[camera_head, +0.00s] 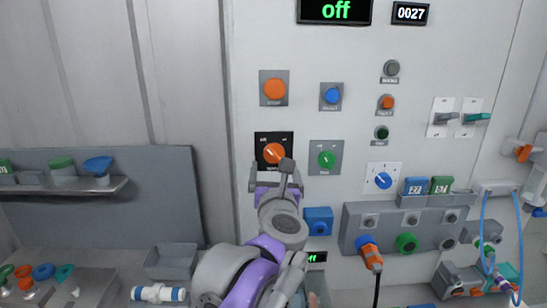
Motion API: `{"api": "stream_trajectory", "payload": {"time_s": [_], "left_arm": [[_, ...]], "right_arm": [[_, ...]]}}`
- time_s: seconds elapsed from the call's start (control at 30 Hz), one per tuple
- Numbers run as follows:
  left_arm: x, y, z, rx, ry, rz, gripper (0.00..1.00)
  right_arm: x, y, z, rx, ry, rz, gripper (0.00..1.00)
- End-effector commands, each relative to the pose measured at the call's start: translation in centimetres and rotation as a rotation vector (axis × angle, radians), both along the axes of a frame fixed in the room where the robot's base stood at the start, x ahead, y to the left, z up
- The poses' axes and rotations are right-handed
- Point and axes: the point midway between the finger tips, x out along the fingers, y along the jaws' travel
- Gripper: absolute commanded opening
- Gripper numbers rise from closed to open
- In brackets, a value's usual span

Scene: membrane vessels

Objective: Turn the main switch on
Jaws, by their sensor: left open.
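The main switch (273,151) appears to be the orange rotary knob on a black plate on the panel, with a pale pointer mark. Its small lettering is too small to read surely. My left gripper (279,176) is open just below and in front of this knob and seems to hold nothing. Its grey and purple arm comes up from the bottom. The wrist covers the panel below the plate. Whether the fingers touch the plate cannot be told. A display (336,11) at the top reads "off" in green. My right gripper is not in view.
A green knob (326,159) sits close right of the orange one, with a blue knob (383,180) farther right. An orange button (274,88) and a blue button (332,96) are above. A shelf (110,187) with coloured parts is at left.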

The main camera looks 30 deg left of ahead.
Motion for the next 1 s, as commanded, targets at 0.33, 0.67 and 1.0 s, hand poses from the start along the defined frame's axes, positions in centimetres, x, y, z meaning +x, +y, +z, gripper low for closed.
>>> {"api": "stream_trajectory", "payload": {"time_s": [0.33, 0.67, 1.0], "left_arm": [[4.7, 2.9, 0.1, 0.002, 0.000, 0.000, 0.95], [5.3, 3.2, 0.0, 0.002, 0.001, -0.002, 0.95], [5.3, 3.2, 0.0, 0.003, 0.001, -0.002, 0.47]], "right_arm": [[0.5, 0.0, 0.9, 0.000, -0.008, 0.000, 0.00], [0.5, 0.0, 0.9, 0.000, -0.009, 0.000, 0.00], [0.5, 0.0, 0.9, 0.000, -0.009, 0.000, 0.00]]}}
